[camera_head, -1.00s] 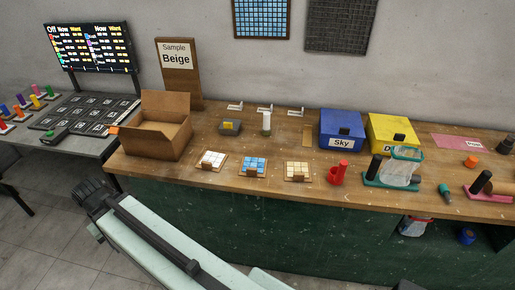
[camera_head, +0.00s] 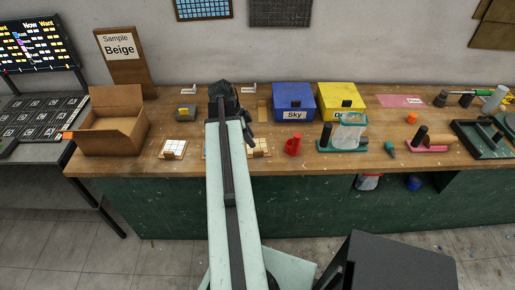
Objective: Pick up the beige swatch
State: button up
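The beige swatch (camera_head: 260,146) lies near the front edge of the wooden bench, a small tiled square just right of my arm. My arm hides its left part. The blue swatch (camera_head: 205,148) is almost wholly hidden behind my arm, with only a sliver showing at the left. The white swatch (camera_head: 174,147) lies in plain view farther left. My gripper (camera_head: 247,136) is at the dark end of my arm over the bench, and appears close to the beige swatch's upper left. Its fingers are too small and dark to tell open from shut.
An open cardboard box (camera_head: 112,122) stands at the bench's left end, before the "Sample Beige" board (camera_head: 122,58). A blue Sky box (camera_head: 293,98) and a yellow box (camera_head: 341,99) stand behind.

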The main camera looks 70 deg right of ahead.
aim_at(258, 150)
jog(key=b+x, duration=0.3)
jog(key=x, duration=0.1)
jog(key=b+x, duration=0.4)
jog(key=shift+w+d, duration=0.15)
jog(key=shift+w, duration=0.05)
jog(key=shift+r, duration=0.15)
grip_shut()
dwell(1.0)
